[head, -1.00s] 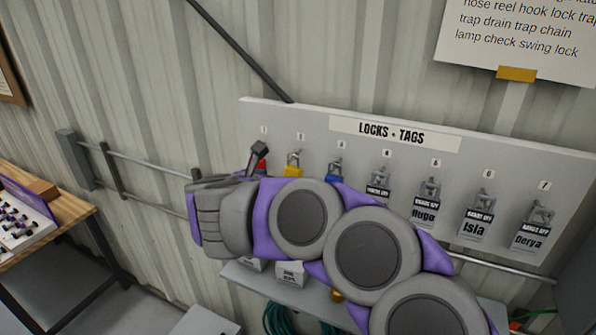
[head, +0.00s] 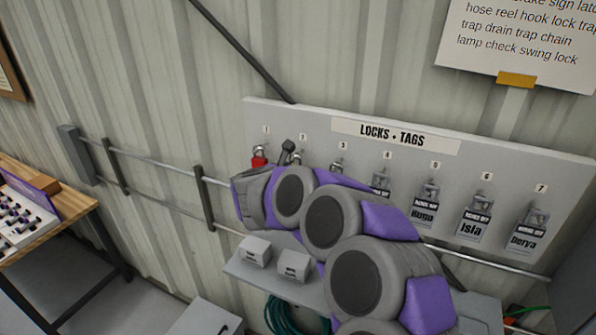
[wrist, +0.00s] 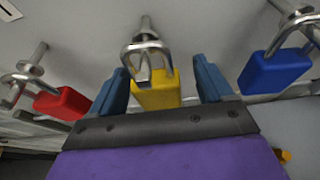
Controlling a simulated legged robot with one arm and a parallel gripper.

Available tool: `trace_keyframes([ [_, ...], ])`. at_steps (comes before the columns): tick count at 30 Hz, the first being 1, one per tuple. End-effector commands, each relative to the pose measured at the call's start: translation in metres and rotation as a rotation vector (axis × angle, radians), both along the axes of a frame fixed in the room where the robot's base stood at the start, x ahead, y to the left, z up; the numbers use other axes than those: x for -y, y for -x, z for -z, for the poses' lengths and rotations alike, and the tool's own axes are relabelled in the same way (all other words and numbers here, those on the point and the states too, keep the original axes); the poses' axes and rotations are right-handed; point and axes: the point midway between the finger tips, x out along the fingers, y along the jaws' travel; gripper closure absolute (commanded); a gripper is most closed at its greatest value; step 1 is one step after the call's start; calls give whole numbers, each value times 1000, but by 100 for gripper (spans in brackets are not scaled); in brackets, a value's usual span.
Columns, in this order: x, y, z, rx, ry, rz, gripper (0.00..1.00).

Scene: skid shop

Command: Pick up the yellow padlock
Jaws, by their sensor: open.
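The yellow padlock (wrist: 158,92) hangs by its metal shackle from a peg on the board, in the middle of the wrist view. My gripper (wrist: 161,70) is open, with one blue finger on each side of the yellow body. Gaps show between the fingers and the padlock. In the head view my gripper (head: 288,148) is at the board by peg 2, and my arm hides the yellow body there.
The red padlock (wrist: 63,103) hangs close on the left and the blue padlock (wrist: 275,68) on the right. A shelf with two small boxes (head: 255,251) is below.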

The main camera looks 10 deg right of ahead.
Motion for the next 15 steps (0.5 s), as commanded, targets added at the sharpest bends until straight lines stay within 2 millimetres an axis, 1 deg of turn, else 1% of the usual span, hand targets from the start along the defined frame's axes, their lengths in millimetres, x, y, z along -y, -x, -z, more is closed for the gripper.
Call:
trace_keyframes([
  [8, 3, -2, 2, 0, -1, -3, 20],
  [11, 7, -2, 2, -1, -4, -2, 28],
  [15, 10, -2, 2, -1, -7, -1, 41],
])
